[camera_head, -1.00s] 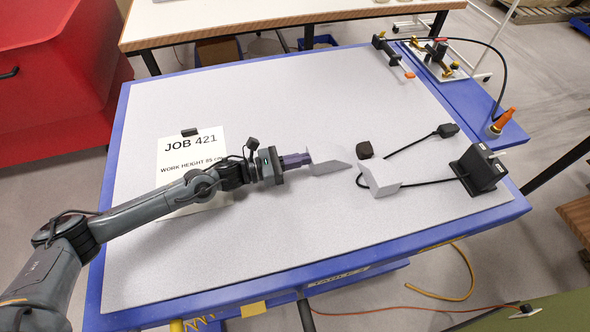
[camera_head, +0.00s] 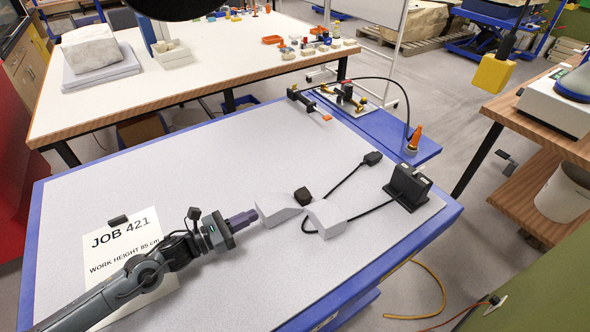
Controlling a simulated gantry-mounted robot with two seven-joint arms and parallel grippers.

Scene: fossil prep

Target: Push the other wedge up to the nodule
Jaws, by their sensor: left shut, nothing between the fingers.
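The nodule (camera_head: 303,196) is a small dark brown lump on the pale table top. One light grey wedge (camera_head: 277,209) lies at its left, with its right end close to the nodule. A second light grey wedge (camera_head: 326,219) lies at the nodule's lower right. Contact between either wedge and the nodule is hard to tell. My left gripper (camera_head: 254,215) is shut and empty, its purple fingertips at or very near the left end of the left wedge. My right gripper is not in view.
A black cable runs past the right wedge to a black box (camera_head: 408,186), and its plug (camera_head: 372,158) lies behind. A JOB 421 sheet (camera_head: 120,240) lies partly under my left arm. Clamps stand at the far edge (camera_head: 345,96).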

